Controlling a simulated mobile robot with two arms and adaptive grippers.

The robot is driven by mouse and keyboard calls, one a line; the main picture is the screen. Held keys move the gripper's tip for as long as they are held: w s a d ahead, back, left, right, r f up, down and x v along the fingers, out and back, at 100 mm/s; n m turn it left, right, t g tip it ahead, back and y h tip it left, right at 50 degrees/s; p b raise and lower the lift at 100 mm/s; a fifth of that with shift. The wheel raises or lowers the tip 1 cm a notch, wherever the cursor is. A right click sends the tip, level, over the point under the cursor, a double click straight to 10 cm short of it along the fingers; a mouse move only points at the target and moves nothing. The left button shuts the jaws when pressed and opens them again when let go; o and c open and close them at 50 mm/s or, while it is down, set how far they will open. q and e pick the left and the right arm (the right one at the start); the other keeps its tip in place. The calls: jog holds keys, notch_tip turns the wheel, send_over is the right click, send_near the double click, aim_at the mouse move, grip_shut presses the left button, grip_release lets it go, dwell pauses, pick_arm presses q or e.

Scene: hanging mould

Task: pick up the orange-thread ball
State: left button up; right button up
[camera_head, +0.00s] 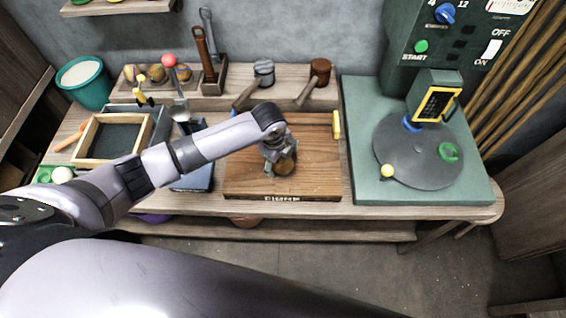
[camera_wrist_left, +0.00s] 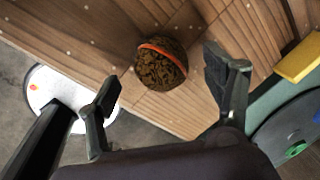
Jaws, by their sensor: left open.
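The orange-thread ball (camera_wrist_left: 161,66) is a brown, rough ball with an orange band across its top. In the left wrist view it sits on the wooden board, between and beyond my open left fingers (camera_wrist_left: 168,92). In the head view the ball (camera_head: 286,164) is partly hidden behind my left gripper (camera_head: 282,158), which points down over the wooden board (camera_head: 318,170). The fingers look apart from the ball in the wrist view. My right gripper does not show.
A green machine with a grey turntable (camera_head: 415,150) stands right of the board. A yellow block (camera_head: 336,125) is at the board's right edge. A wooden-framed tray (camera_head: 86,154) and a teal pot (camera_head: 84,84) are at left. Two pot-like tools (camera_head: 319,72) stand behind the board.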

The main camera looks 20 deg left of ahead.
aim_at(281, 161)
pick_arm(q)
jog(key=shift+w+d+f, duration=0.1)
jog(key=shift+w+f, duration=0.1)
jog(key=shift+f, duration=0.65)
jog(key=shift+w+f, duration=0.15)
jog(key=shift+f, duration=0.65)
jog(key=shift+c, duration=0.6)
jog(key=c, duration=1.2)
